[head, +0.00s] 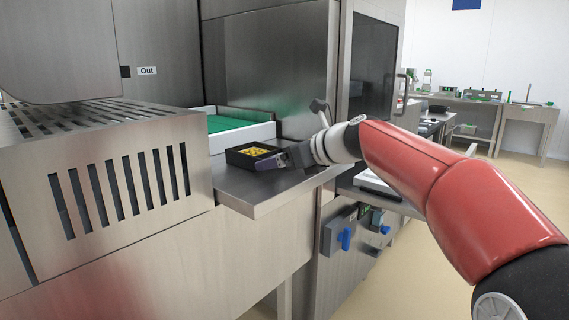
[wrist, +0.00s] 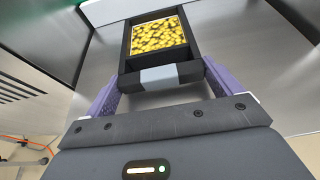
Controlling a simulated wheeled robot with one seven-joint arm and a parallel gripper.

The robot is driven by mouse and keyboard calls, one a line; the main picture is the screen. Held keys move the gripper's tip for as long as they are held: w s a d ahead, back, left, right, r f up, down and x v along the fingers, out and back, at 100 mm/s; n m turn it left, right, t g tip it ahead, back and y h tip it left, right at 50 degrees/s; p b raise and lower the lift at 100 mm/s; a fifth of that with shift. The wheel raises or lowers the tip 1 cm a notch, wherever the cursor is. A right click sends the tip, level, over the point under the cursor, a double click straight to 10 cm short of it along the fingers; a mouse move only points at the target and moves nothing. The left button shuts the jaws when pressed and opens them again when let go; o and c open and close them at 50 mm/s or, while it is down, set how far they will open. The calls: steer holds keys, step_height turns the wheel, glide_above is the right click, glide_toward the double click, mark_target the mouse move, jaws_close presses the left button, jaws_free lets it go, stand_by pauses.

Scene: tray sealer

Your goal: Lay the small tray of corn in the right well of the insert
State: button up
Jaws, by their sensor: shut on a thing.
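The small black tray of corn (head: 239,158) is at the steel ledge beside the machine, with yellow corn showing in its top. In the wrist view the tray (wrist: 126,55) lies straight ahead, its corn (wrist: 158,34) facing up to the camera and a grey piece (wrist: 172,77) at its near end. My gripper (head: 271,163) reaches it from the right. Its purple fingers (wrist: 163,84) are shut on the near end of the tray, one on each side. I cannot tell whether the tray rests on the ledge or is just above it. I cannot make out the insert or its right well.
The steel ledge (head: 250,194) is bare in front of the tray. A green surface with a white rim (head: 247,136) lies behind it. A slotted steel housing (head: 110,185) stands at the left. Blue-handled fittings (head: 346,238) are below the ledge, at the right.

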steer(key=o, duration=0.8)
steer(key=shift+c, duration=0.2)
